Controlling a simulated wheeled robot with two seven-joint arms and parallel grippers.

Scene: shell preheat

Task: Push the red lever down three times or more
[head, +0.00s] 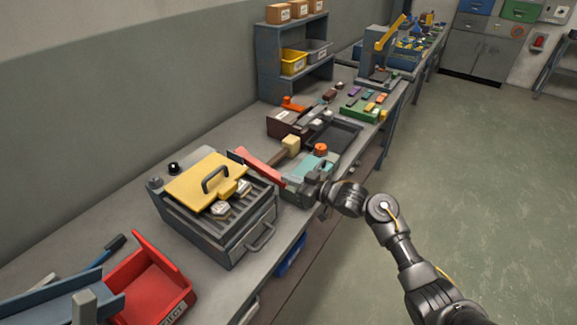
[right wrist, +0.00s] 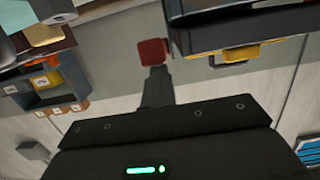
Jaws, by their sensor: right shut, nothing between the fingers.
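A long red lever (head: 258,166) slants across the bench in the head view, beside a teal-topped device (head: 308,167) with an orange knob (head: 320,148). My right gripper (head: 326,191) is at the near right side of this device. It is shut and empty, and its fingertips are hard to make out there. In the right wrist view its closed fingers (right wrist: 156,85) reach up to a red block (right wrist: 153,52); I cannot tell whether that is part of the lever. My left gripper is not in view.
A grey heater box (head: 230,235) with a yellow lid (head: 206,178) stands left of the device. A red bin (head: 150,292) is at the front left. A dark tray (head: 338,135) and a shelf (head: 270,65) are farther along the bench. The floor at the right is clear.

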